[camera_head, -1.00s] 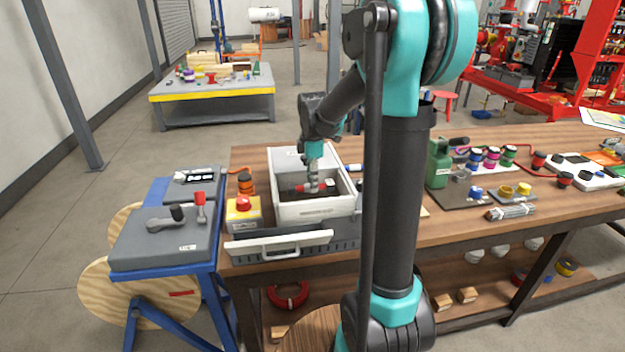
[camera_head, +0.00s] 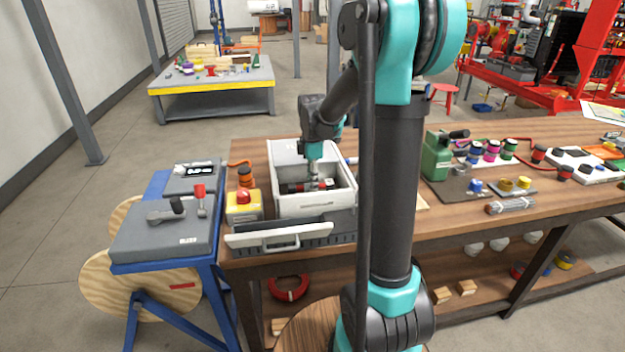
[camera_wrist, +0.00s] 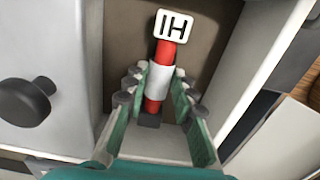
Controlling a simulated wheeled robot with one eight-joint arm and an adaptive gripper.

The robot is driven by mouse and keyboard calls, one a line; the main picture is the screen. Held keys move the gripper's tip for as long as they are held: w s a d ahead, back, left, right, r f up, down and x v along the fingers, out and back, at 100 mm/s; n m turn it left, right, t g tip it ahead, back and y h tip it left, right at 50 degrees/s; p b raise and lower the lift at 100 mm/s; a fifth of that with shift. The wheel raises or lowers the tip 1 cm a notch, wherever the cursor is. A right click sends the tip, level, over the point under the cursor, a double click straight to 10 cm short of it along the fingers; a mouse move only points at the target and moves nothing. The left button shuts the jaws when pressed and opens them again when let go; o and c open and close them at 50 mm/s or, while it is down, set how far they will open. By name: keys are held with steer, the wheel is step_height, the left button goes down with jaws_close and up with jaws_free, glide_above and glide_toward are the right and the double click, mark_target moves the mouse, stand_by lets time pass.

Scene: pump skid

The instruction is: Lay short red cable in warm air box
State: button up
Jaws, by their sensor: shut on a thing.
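The short red cable (camera_wrist: 164,57) lies between the fingers of my gripper (camera_wrist: 157,88) in the wrist view. It has a white sleeve, a dark end and a white tag marked "IH". My gripper (camera_head: 314,184) is shut on the cable inside the white warm air box (camera_head: 316,207) in the head view. The box is open on top, and its brown floor shows beneath the cable in the wrist view. I cannot tell whether the cable touches the floor.
A white handled panel (camera_head: 279,239) stands at the box's front.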

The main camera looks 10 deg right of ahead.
steer(key=shift+f, duration=0.6)
steer(key=o, duration=1.1)
step_height(320, 180, up, 12)
steer(key=shift+s, duration=0.15)
